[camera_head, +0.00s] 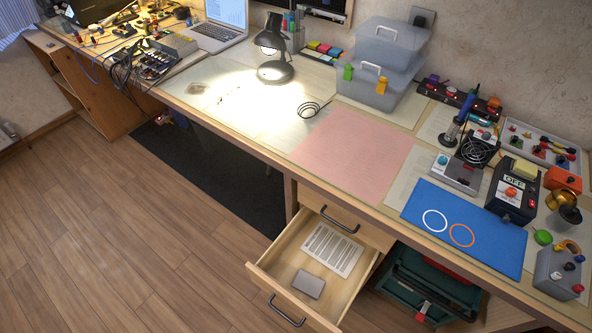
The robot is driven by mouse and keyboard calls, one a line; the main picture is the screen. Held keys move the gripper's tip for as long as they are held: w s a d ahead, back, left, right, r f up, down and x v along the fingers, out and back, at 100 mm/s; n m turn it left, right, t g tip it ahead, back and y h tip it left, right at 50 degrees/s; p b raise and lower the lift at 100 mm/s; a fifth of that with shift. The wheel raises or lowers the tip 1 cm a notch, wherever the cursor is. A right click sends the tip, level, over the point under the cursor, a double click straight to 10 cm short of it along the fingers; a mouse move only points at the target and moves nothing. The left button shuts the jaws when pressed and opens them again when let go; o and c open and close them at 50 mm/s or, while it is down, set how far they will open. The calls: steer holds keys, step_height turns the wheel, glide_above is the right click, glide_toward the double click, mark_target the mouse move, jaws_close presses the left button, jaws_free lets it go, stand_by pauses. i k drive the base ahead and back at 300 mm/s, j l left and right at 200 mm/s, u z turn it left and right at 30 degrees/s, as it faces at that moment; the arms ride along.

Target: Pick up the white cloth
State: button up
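I cannot make out a white cloth in the head view. The nearest white flat thing is a sheet (332,250) with printed lines, which looks like paper. It lies in the open drawer (266,266) under the desk, beside a small grey flat item (309,284). A pink mat (355,154) lies flat on the desk above the drawer. My gripper is not in view.
The desk (290,150) holds a lit lamp (274,50), stacked clear boxes (389,50), a blue mat (466,226) with two rings, and soldering gear (458,168). The drawer juts out over the wooden floor (110,230), which is clear at left. A green toolbox (430,285) sits below the desk.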

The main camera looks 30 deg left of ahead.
mark_target(306, 283)
steer(key=k+l+u, duration=0.1)
steer(key=k+u, duration=0.75)
steer(key=k+j, duration=0.05)
